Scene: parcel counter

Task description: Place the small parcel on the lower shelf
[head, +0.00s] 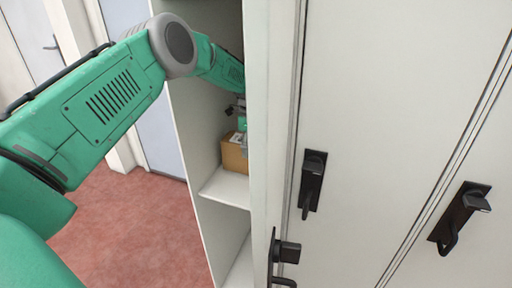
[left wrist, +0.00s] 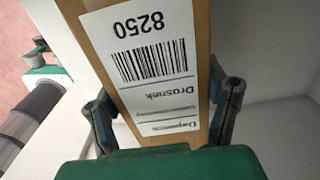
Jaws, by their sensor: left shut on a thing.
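The small parcel (head: 233,157) is a brown cardboard box inside the open cabinet in the head view, partly hidden by the door edge. It is just above or on a white shelf board (head: 228,187); I cannot tell whether they touch. In the left wrist view the parcel (left wrist: 203,60) bears a white label with a barcode and "8250". My left gripper (left wrist: 163,108) is shut on the parcel, one finger on each side. In the head view the gripper is mostly hidden behind the door edge. My right gripper is not in view.
A white cabinet door edge (head: 270,120) stands close to the right of my left arm. Closed locker doors with black handles (head: 313,182) fill the right side. Another level (head: 240,268) shows below the shelf board. Red floor (head: 135,225) is clear at the left.

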